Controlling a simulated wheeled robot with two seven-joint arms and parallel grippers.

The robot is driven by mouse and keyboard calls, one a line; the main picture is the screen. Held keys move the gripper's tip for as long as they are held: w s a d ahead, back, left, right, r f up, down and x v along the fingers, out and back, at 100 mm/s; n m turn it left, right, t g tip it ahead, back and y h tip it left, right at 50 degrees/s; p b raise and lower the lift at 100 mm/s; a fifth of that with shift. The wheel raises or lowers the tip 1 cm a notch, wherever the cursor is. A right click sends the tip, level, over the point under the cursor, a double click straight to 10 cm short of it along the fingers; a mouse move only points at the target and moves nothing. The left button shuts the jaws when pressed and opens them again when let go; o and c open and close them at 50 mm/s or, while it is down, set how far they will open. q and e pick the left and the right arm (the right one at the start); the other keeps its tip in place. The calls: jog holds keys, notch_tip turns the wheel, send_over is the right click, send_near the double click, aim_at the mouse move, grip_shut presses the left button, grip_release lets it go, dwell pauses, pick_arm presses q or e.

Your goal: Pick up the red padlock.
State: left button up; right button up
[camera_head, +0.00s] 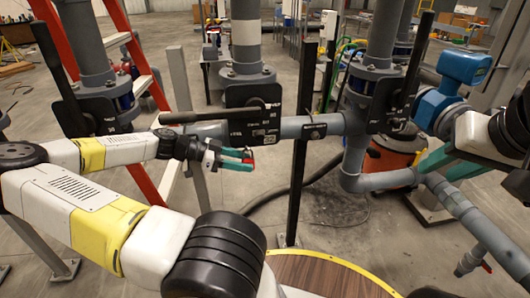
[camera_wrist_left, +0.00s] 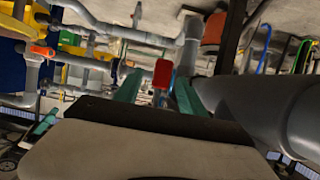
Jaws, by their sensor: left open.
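The red padlock (camera_wrist_left: 163,73) shows in the left wrist view between the tips of my left gripper's two green fingers, with a gap on each side.
A grey horizontal pipe (camera_head: 300,127) and a black plate (camera_head: 253,122) with a long handle stand right behind the left gripper. A black post (camera_head: 298,180) rises just right of it. A round wooden top (camera_head: 320,280) lies below.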

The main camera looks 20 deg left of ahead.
pick_arm(q)
jog(key=shift+x, duration=1)
grip_shut()
jog(key=shift+r, duration=0.1)
